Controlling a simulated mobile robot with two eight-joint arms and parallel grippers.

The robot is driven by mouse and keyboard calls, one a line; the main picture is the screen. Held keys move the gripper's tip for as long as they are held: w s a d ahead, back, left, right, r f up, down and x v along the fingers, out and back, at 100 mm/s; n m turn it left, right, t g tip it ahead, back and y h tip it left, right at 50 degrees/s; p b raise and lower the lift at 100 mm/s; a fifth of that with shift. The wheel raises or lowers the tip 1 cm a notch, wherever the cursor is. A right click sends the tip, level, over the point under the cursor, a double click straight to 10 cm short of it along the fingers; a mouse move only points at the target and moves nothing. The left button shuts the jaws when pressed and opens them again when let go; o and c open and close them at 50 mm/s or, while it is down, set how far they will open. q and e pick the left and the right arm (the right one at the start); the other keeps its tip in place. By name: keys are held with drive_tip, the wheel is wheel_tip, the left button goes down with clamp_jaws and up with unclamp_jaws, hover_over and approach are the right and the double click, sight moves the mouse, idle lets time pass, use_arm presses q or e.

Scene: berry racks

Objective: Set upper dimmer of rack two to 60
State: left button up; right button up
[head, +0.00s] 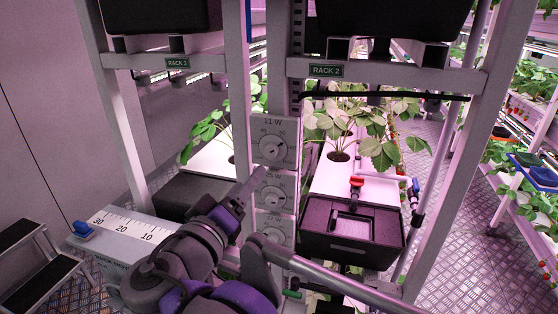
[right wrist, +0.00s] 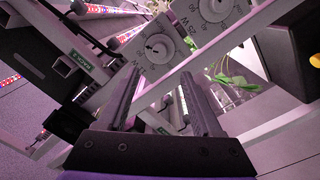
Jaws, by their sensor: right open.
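The RACK 2 sign (head: 326,70) is on the crossbar. On the post left of it, dimmer panels are stacked: the upper dimmer (head: 273,150) reads 11 W, the middle one (head: 274,192) appears to read 25 W, and a lower one (head: 275,233) is partly covered. Their exact settings are too small to tell. My right gripper (head: 241,195) is just left of the middle dimmer. In the right wrist view my right gripper (right wrist: 160,72) is open and empty, with a dimmer knob (right wrist: 159,48) beyond its fingers and a second dimmer (right wrist: 214,9) marked 25 W. My left gripper is not in view.
A black box (head: 350,232) and a white plant trough (head: 342,180) stand right of the post. Rack uprights (head: 455,150) flank the space. Steps (head: 35,270) stand at far left.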

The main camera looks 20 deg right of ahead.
sight(269, 152)
drive_tip(key=x, duration=1)
drive_tip(key=shift+w+d+r, duration=0.1)
drive_tip(key=shift+w+d, duration=0.1)
drive_tip(key=shift+w, duration=0.1)
clamp_jaws()
